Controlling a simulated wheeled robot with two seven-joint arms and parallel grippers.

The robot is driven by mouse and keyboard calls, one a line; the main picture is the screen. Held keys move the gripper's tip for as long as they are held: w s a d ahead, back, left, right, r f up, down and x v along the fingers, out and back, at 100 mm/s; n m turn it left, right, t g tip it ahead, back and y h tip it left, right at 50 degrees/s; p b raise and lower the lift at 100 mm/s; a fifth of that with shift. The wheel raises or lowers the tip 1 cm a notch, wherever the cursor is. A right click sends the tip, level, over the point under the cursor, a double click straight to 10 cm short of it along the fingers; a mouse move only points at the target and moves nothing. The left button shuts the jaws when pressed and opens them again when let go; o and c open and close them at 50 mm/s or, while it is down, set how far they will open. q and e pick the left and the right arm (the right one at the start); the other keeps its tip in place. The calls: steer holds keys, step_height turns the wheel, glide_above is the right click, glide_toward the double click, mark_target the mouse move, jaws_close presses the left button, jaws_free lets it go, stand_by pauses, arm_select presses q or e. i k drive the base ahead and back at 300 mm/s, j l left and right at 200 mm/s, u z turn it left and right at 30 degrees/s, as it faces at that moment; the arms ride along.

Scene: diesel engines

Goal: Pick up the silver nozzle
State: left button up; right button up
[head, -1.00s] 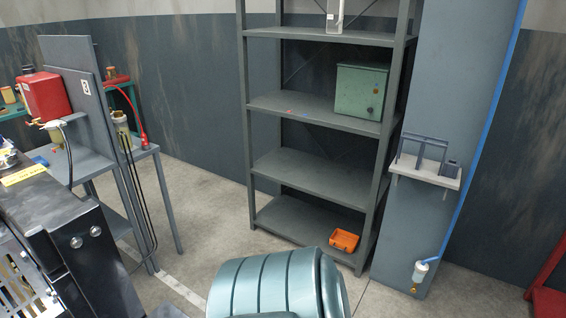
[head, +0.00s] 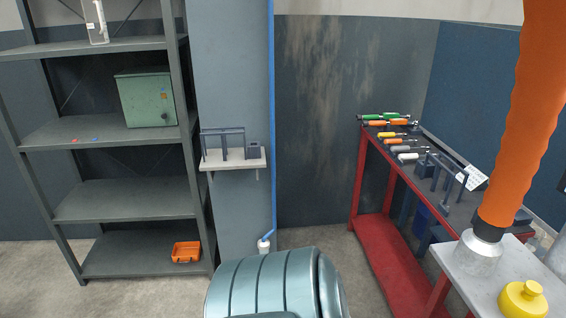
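No small separate silver nozzle can be made out for sure in the head view. A silver-grey metal cone-shaped end piece (head: 479,256) sits at the lower end of a thick orange hose (head: 520,110) at the right; I cannot tell if this is the nozzle meant. It hangs over or touches a light grey table top (head: 470,285); which of the two is unclear. Neither of my grippers is in view.
A grey shelf rack (head: 125,195) stands left, with a green box (head: 146,98) and an orange bin (head: 186,251). A white wall shelf (head: 235,161) holds a dark rack. A red bench (head: 375,175) carries several tools. A yellow container (head: 522,299) stands lower right.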

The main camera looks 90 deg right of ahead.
mark_target(479, 249)
steer(key=z, duration=4.1)
